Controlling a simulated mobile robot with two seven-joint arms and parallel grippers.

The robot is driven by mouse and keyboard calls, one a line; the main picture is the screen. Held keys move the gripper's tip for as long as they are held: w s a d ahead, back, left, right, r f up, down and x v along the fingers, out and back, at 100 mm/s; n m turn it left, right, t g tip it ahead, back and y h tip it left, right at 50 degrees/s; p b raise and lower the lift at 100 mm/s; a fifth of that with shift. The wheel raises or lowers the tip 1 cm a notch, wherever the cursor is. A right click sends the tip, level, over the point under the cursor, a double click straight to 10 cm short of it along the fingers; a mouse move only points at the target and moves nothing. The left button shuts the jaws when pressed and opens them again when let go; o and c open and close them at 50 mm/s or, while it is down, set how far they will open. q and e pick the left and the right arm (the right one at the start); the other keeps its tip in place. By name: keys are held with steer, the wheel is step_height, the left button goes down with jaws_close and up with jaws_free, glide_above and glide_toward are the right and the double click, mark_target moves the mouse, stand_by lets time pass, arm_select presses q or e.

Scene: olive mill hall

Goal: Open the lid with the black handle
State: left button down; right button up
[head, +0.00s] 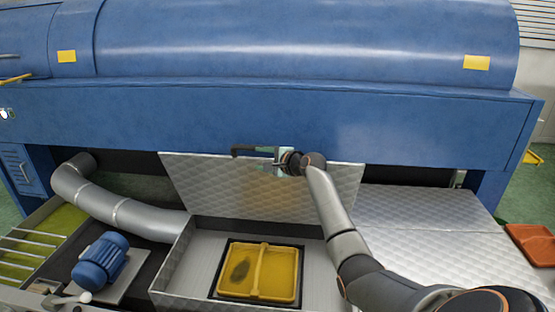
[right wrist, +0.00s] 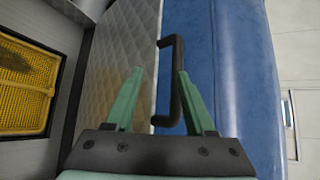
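The quilted metal lid (head: 215,185) stands steeply raised at the back of an open bin, its upper edge near the blue machine. Its black handle (head: 240,151) is at the upper edge. My right gripper (head: 268,153) is at the lid's upper edge, beside the handle. In the right wrist view the green fingers of my right gripper (right wrist: 158,73) are spread apart. The black handle (right wrist: 175,85) lies ahead, close to the right finger; I cannot tell if they touch. The lid (right wrist: 130,50) shows at left. My left gripper is not in view.
The open bin (head: 205,262) holds a yellow divided screen (head: 262,272). A blue motor (head: 99,262) and a grey pipe (head: 125,210) are at left. Flat metal covers (head: 420,215) lie at right, with a red tray (head: 530,243) beyond. The blue machine (head: 300,115) spans the back.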

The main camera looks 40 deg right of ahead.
steer(key=v, duration=0.7)
steer(key=shift+s, duration=0.35)
steer(key=shift+r, duration=0.1)
steer(key=shift+c, duration=0.4)
